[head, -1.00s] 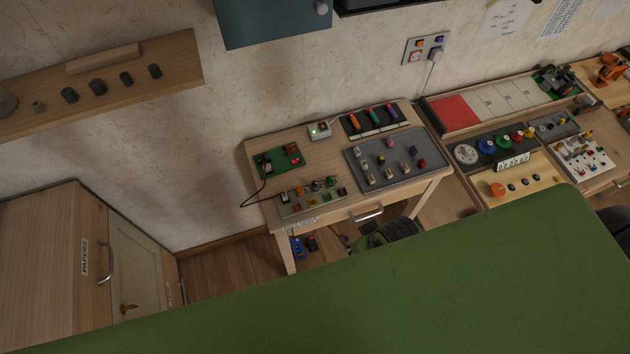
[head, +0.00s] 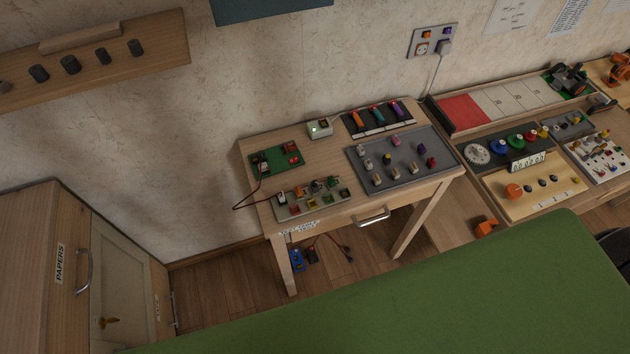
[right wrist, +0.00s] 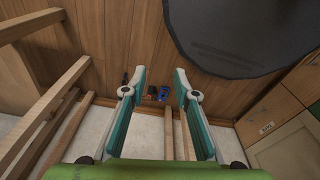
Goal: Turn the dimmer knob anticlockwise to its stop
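No knob in view is clearly marked as the dimmer. A large orange knob (head: 513,191) sits on a pale wooden panel (head: 562,205) at the right in the head view. A white dial (head: 477,152) is on the dark board behind it. A small white box (head: 319,128) with a green light stands at the back of the small table. My right gripper (right wrist: 160,80) is open and empty in the right wrist view, its two teal fingers apart above the floor, away from any knob. My left gripper is not in view.
The small table (head: 300,150) holds a grey board (head: 405,172) of small knobs and a green circuit board (head: 275,159). A wall plate (head: 433,40) has a plug in it. A cabinet (head: 50,260) stands at the left. Floor shows beneath the table.

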